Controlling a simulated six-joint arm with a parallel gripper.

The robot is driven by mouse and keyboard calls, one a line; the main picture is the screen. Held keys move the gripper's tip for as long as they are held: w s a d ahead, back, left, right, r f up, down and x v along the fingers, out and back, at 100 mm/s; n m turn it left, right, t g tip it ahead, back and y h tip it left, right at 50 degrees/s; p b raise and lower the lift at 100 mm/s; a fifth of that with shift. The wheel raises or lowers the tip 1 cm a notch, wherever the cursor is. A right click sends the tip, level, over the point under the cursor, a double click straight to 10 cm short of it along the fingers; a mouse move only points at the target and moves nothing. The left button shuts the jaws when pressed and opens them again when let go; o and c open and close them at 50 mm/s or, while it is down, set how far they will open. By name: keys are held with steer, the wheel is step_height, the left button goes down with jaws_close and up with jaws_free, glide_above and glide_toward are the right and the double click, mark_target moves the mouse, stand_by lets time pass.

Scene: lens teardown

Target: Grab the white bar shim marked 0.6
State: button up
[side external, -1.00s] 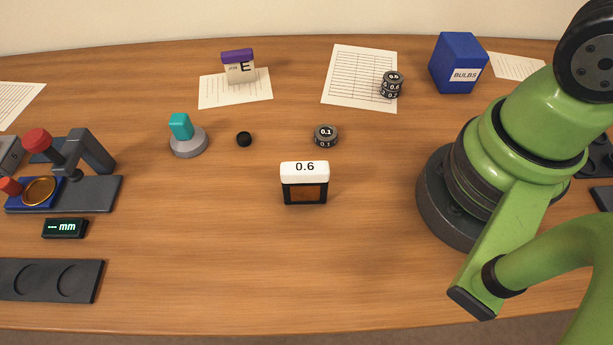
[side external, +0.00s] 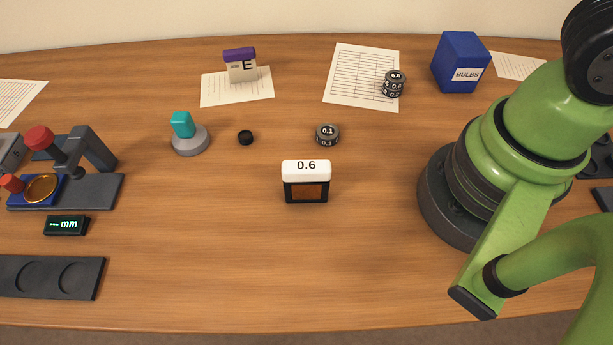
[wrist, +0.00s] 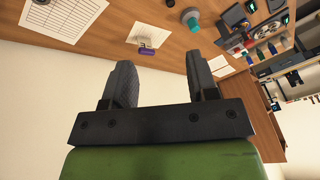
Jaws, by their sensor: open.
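The white bar shim (side external: 306,170) marked 0.6 lies across the top of a small black block with a brown front panel (side external: 306,191), near the middle of the table in the side external view. My gripper is out of frame in that view; only my green arm shows at the right. In the wrist view my gripper (wrist: 162,82) is open, with two dark fingers apart and nothing between them. The shim does not show in the wrist view, so the gripper's distance from it cannot be told.
A dark 0.1 disc (side external: 327,134) and a small black cap (side external: 245,137) lie behind the shim. A teal-topped grey knob (side external: 188,136) stands left. A blue BULBS box (side external: 461,62) and a disc stack (side external: 393,84) stand at the back. The wood in front is clear.

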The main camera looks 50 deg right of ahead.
mark_target(307, 165)
steer(key=a+f+n+g, duration=0.1)
steer(key=a+f+n, duration=0.1)
steer(key=a+f, duration=0.1)
steer(key=a+f+n+g+h, duration=0.1)
steer(key=a+f+n, duration=0.2)
steer(key=f, duration=0.2)
steer(key=a+f+n+g+h, duration=0.1)
steer(key=a+f+n, duration=0.2)
steer(key=a+f, duration=0.1)
steer(key=shift+w+f+g, duration=0.3)
steer(key=shift+f+g, duration=0.1)
step_height(307, 165, down, 4)
steer(key=shift+r, duration=0.2)
steer(key=shift+s+f, duration=0.15)
steer(key=shift+f, duration=1.35)
steer(key=shift+s+f, duration=0.1)
steer(key=shift+f, duration=1.4)
jaws_close()
